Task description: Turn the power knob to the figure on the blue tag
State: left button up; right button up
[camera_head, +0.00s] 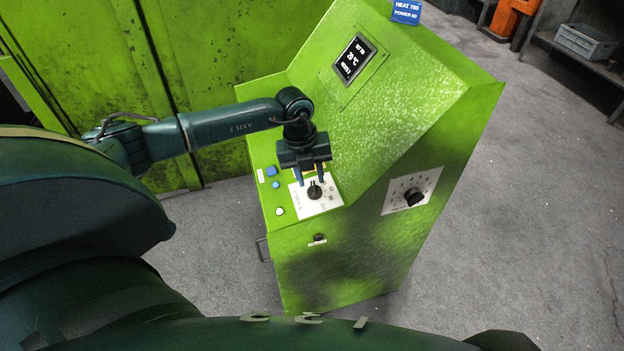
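The blue tag (407,11) stands on top of the green console at the upper edge and reads HEAT 750, POWER 60. A black knob (315,190) sits on a white dial plate on the console's ledge. A second black knob (414,196) sits on a white dial plate on the front side face, to the right. My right gripper is out of view.
The green console (400,110) has a sloped face with a dark display (354,58). Blue buttons (271,171) and a white button (280,211) lie left of the ledge dial. A small dark switch (319,238) is below it. Grey floor is clear at right.

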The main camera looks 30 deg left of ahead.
aim_at(314, 190)
pick_arm(q)
jog(key=shift+w+d+f, duration=0.1)
jog(key=shift+d+f, duration=0.1)
jog(key=shift+f, duration=1)
jog(key=shift+c, duration=0.4)
grip_shut()
